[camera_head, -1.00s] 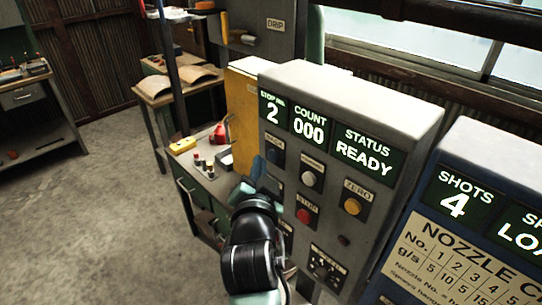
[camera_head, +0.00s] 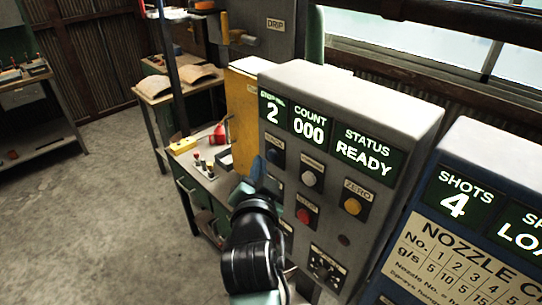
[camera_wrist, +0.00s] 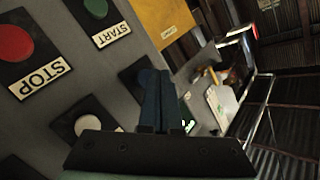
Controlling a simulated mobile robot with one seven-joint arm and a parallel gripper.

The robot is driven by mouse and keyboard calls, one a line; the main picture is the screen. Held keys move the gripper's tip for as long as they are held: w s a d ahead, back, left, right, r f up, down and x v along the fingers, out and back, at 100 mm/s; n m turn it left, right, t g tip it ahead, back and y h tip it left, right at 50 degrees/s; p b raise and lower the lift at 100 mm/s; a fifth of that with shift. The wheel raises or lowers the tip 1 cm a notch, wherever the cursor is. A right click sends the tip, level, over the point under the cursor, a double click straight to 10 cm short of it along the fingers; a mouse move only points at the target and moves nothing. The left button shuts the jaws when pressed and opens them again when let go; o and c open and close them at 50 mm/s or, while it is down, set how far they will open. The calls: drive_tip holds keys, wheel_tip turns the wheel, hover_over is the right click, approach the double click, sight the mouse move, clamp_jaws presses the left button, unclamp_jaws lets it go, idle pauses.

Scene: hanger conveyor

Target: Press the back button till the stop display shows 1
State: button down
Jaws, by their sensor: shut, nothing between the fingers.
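The grey control panel (camera_head: 400,100) carries a stop display (camera_head: 272,110) that reads 2. The back button (camera_head: 276,157) is a dark blue button below that display, on the panel's left side. My gripper (camera_head: 258,168) is shut and empty, just left of and below the back button. I cannot tell whether it touches the panel. In the wrist view, my gripper's closed blue fingers (camera_wrist: 156,80) lie over a dark button plate, and the button there is hidden behind them.
A white button (camera_head: 309,178), a red stop button (camera_head: 303,215) and a yellow zero button (camera_head: 352,206) sit close by on the panel. In the wrist view, a green start button (camera_wrist: 96,8) shows. A blue nozzle panel (camera_head: 480,220) stands at the right.

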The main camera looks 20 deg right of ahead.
drive_tip(key=shift+d, duration=0.15)
drive_tip(key=shift+w+d, duration=0.15)
drive_tip(key=shift+d, duration=0.15)
